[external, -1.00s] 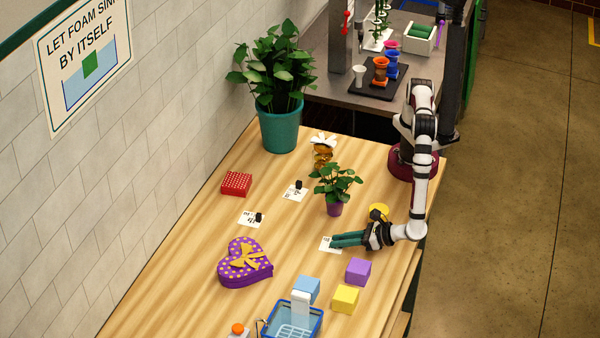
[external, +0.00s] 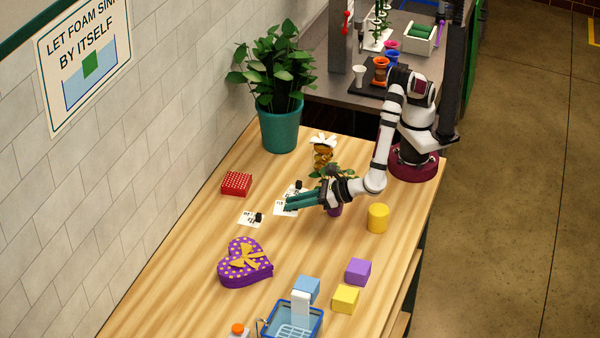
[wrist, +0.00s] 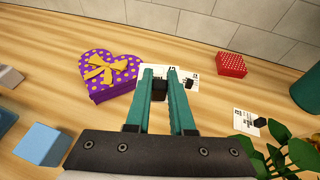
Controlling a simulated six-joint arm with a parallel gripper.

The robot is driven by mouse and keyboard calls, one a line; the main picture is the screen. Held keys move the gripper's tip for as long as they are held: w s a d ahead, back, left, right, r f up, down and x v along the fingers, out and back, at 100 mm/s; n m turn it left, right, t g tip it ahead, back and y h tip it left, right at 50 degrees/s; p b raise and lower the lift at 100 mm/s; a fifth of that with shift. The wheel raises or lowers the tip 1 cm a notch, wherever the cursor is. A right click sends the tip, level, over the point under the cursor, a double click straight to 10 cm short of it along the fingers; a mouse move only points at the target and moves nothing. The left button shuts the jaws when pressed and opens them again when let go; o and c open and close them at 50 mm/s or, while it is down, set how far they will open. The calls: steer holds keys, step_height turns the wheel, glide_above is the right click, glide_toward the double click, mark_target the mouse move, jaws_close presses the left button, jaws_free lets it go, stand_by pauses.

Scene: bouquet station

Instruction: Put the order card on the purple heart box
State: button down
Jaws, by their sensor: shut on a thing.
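The order card (external: 281,208), white with dark print, is at my gripper's (external: 288,203) fingertips. In the wrist view my gripper (wrist: 160,76) has its teal fingers closed on a black block (wrist: 159,90) at the card, and the card's white sheet (wrist: 153,71) shows past the tips. The purple heart box (external: 245,263), with yellow dots and a yellow bow, lies on the table, nearer the front left than my gripper.
Two similar cards lie on the table: one left of my gripper (external: 249,219), one just behind it (external: 294,190). A red dotted box (external: 236,183), a yellow cylinder (external: 377,218), coloured cubes and a blue basket (external: 290,333) stand around. A small potted plant is partly hidden by my gripper.

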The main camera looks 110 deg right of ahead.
steer(key=w+d+r+n+t+y, duration=0.1)
steer(key=w+d+r+n+y, duration=0.15)
steer(key=w+d, duration=0.6)
steer(key=shift+m+h, duration=0.25)
steer(key=shift+m, duration=0.1)
steer(key=a+f, duration=0.3)
steer(key=w+a+f, duration=0.1)
steer(key=a+f, duration=0.6)
steer(key=shift+w, duration=0.2)
steer(key=shift+f, duration=0.3)
steer(key=shift+f, duration=0.15)
steer(key=c, duration=0.8)
jaws_free()
